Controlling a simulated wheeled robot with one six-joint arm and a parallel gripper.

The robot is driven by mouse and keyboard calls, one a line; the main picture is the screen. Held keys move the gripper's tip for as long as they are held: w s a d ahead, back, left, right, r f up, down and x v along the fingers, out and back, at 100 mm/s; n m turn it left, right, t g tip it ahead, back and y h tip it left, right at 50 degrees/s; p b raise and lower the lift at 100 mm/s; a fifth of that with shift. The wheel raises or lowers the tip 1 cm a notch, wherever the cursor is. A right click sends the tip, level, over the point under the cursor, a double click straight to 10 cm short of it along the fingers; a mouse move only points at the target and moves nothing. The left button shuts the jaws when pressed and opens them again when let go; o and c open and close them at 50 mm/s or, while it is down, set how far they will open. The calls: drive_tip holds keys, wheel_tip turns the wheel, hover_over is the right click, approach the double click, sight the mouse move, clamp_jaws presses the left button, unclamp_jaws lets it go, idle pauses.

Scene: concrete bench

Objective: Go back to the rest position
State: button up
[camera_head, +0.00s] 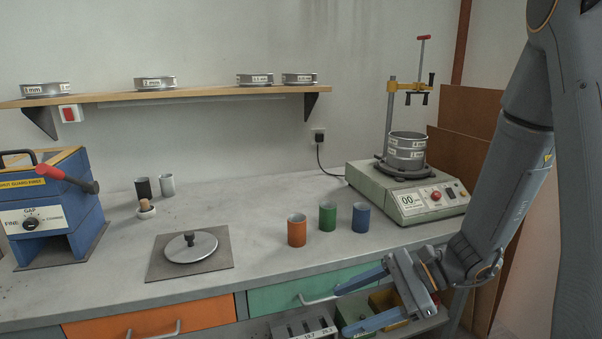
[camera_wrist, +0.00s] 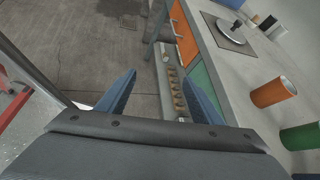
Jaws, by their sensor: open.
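My gripper (camera_head: 362,300) is open and empty at the front right of the bench, in front of the green drawer and over the lower shelf. In the wrist view my gripper (camera_wrist: 160,95) shows two blue-grey fingers spread apart with nothing between them, pointing toward the floor and the front of the bench. My arm comes down from the upper right in the head view.
The bench (camera_head: 290,260) carries orange (camera_head: 297,232), green (camera_head: 327,217) and blue (camera_head: 361,218) cups, a sieve shaker (camera_head: 410,195), a metal lid (camera_head: 191,247) on a plate and a blue grinder (camera_head: 50,210). Sieves sit on the wall shelf (camera_head: 200,94). Floor (camera_wrist: 100,50) is clear.

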drive_tip(key=s+d+n+g+h, duration=0.3)
drive_tip(key=s+n+h, duration=0.3)
drive_tip(key=s+n, duration=0.25)
drive_tip(key=d+r+n+t+h, duration=0.2)
drive_tip(key=d+n+h, duration=0.3)
drive_tip(key=n+h, duration=0.1)
drive_tip(key=shift+d+n+t+p, duration=0.3)
drive_tip(key=shift+d+n+p, duration=0.1)
drive_tip(key=shift+n, duration=0.05)
